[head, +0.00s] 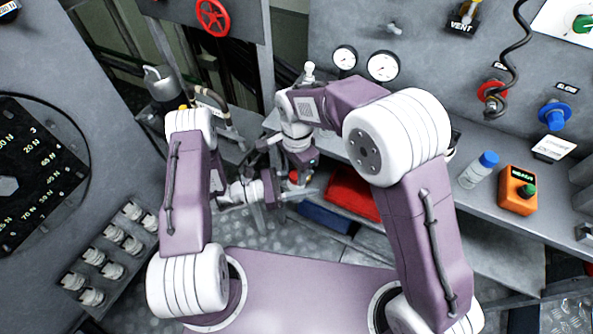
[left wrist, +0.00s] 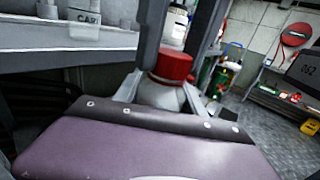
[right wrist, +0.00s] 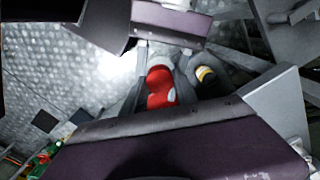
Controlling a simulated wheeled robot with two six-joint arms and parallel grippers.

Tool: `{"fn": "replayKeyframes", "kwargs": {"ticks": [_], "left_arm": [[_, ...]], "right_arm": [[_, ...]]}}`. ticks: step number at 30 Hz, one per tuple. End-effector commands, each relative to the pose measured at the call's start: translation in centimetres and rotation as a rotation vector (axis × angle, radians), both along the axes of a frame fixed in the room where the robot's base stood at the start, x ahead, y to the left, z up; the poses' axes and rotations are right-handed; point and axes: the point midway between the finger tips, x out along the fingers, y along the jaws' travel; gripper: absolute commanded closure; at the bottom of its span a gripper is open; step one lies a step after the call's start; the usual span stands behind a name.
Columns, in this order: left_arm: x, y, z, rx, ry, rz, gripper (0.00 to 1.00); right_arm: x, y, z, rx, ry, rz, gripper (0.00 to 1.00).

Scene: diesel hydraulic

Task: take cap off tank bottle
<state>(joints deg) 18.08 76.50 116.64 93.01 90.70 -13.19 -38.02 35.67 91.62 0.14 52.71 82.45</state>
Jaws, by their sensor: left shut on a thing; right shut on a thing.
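The tank bottle (left wrist: 158,93) has a pale body and a red cap (left wrist: 172,66); it shows close up in the left wrist view. My left gripper (head: 298,191) is shut on the bottle body. My right gripper (head: 288,183) comes from above and is shut on the red cap, which shows as a red shape (right wrist: 160,88) between its fingers in the right wrist view. In the head view only a small red patch (head: 293,176) shows between the two grippers; the arms hide most of the bottle. I cannot tell whether cap and body touch.
A clear bottle with a blue cap (head: 480,168) and an orange box (head: 518,190) stand on the right bench. A red bin (head: 352,193) and a blue one (head: 325,217) lie below. Gauges (head: 383,66) and valves line the back wall. Several pale fittings (head: 112,270) sit at left.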

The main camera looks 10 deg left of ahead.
Motion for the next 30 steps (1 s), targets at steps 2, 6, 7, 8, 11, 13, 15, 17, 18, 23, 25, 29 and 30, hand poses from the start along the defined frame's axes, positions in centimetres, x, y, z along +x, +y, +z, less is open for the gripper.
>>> {"fn": "replayKeyframes", "kwargs": {"ticks": [2,6,7,8,11,13,15,17,18,23,25,29,30], "left_arm": [[-0.05,-0.01,0.01,0.0,0.0,-0.001,1.0],[-0.05,-0.02,0.01,0.0,0.0,-0.001,1.0],[-0.05,-0.02,0.01,0.0,0.0,-0.001,1.0],[-0.06,-0.02,0.01,0.0,0.0,-0.001,1.0],[-0.06,-0.02,0.01,0.0,0.0,-0.002,1.0],[-0.06,-0.02,0.0,0.0,0.0,-0.002,1.0],[-0.06,-0.02,0.0,0.0,0.0,-0.002,1.0],[-0.06,-0.02,0.0,0.0,0.0,-0.002,1.0],[-0.06,-0.02,0.0,0.0,0.0,-0.002,1.0],[-0.06,-0.02,0.0,0.0,0.0,-0.002,1.0],[-0.06,-0.02,0.0,0.0,0.0,-0.002,1.0],[-0.06,-0.02,0.0,0.0,0.0,-0.002,1.0],[-0.05,-0.02,0.0,0.0,0.0,-0.001,1.0]], "right_arm": [[0.09,-0.01,0.04,0.0,-0.002,0.246,1.0],[0.08,0.01,0.07,0.0,-0.004,0.717,1.0],[0.08,0.02,0.08,0.0,-0.004,0.818,1.0],[0.08,0.04,0.09,0.0,-0.004,0.918,1.0],[0.06,0.05,0.12,0.0,-0.004,1.255,1.0],[0.05,0.06,0.14,0.0,-0.004,1.49,1.0],[0.04,0.07,0.16,0.0,-0.005,1.726,1.0],[0.02,0.08,0.17,0.0,-0.006,1.928,1.0],[0.02,0.08,0.18,0.0,-0.006,2.063,1.0],[-0.01,0.07,0.22,-0.001,-0.007,2.594,1.0],[-0.02,0.06,0.23,-0.001,-0.006,2.8,1.0],[-0.03,0.06,0.25,-0.001,-0.007,3.087,1.0],[-0.03,0.04,0.25,0.001,0.007,-3.138,1.0]]}}
